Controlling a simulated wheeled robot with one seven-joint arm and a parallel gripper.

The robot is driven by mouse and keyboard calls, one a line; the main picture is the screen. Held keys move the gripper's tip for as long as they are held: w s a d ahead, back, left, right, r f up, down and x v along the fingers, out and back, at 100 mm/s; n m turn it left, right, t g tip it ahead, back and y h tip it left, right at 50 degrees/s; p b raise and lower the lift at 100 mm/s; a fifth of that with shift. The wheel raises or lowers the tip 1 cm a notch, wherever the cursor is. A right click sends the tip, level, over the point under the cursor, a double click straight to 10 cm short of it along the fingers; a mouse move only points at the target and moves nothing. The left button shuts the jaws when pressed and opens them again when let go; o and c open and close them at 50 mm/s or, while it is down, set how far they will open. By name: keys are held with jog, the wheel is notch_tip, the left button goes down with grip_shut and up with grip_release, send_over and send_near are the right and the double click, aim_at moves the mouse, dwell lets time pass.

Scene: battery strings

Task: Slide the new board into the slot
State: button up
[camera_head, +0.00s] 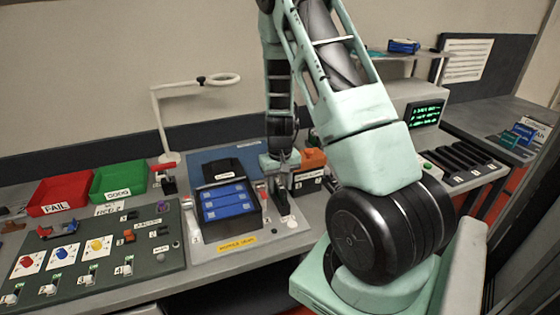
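My gripper (281,168) points down at the middle of the bench, behind a dark upright part (282,203) and just left of an orange-topped black box (309,172). Its fingers are small and partly hidden, so I cannot tell whether they are open or shut or hold anything. A black open case (254,221) left of the gripper holds blue boards or modules (226,203). Dark slot-like bays (462,158) lie at the right, and blue and teal pieces (520,136) lie farther right. I cannot tell which piece is the new board.
Red FAIL (58,208) and green GOOD (122,190) bins stand at the left, behind a dark switch panel (150,262). A ring lamp (160,125) rises behind the case. A green-text screen (426,114) stands right. My arm covers the right-centre of the bench.

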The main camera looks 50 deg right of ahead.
notch_tip(320, 180, up, 16)
jog(key=b, duration=0.1)
jog(key=shift+r+b, duration=0.2)
jog(key=shift+b, duration=0.15)
dwell(0.4)
jog(key=s+a+n+y, duration=0.15)
jog(key=a+n, duration=0.55)
jog(key=a, duration=2)
jog(key=s+a+n+b, duration=0.1)
jog(key=s+a+n, duration=0.6)
jog(key=s+a, duration=0.6)
jog(key=shift+s+a+f+h, duration=0.2)
jog(key=shift+s+h, duration=0.25)
jog(key=shift+s, duration=0.75)
